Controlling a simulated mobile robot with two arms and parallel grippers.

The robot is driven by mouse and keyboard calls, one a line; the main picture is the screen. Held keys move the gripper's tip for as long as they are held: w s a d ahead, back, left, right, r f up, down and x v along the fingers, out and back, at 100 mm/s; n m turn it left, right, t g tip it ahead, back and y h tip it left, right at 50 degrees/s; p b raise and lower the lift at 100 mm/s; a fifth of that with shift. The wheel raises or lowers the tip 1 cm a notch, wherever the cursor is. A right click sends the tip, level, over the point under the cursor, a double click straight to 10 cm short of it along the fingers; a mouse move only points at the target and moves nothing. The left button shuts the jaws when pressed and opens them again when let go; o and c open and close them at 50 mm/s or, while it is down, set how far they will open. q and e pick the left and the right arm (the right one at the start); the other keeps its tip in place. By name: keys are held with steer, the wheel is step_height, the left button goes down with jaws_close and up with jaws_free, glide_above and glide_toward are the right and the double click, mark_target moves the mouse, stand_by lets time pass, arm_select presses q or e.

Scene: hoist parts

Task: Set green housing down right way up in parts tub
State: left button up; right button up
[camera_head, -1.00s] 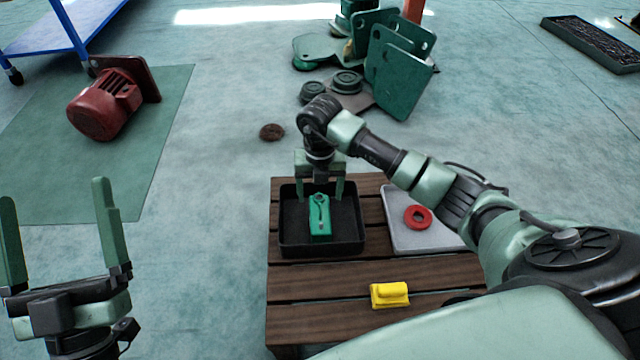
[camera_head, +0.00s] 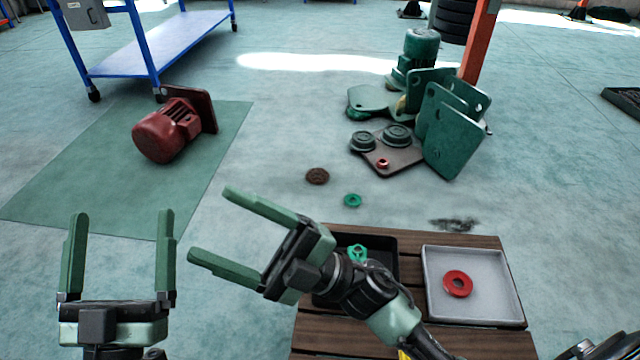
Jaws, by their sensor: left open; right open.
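The green housing (camera_head: 357,250) is in the black parts tub (camera_head: 388,243) on the wooden slatted pallet. Only its upper end shows; my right wrist hides the rest, so I cannot tell now whether it is right way up. My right gripper (camera_head: 210,221) is open and empty, pointing left, out past the tub's left side. My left gripper (camera_head: 121,214) is open and empty at the lower left, with its fingers pointing up in the picture.
A grey tray (camera_head: 490,311) with a red ring (camera_head: 458,284) stands right of the tub. A green ring (camera_head: 353,200) and brown disc (camera_head: 317,176) lie on the floor. Green plates (camera_head: 452,140) stand behind. A red motor (camera_head: 166,135) lies on a green mat (camera_head: 95,185).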

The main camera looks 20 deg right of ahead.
steer(key=w+d+m+t+h, duration=0.3)
steer(key=d+m+t+h, duration=1)
steer(key=m, duration=1)
steer(key=t+h, duration=0.2)
steer(key=h, duration=0.2)
steer(key=shift+r+m, duration=0.3)
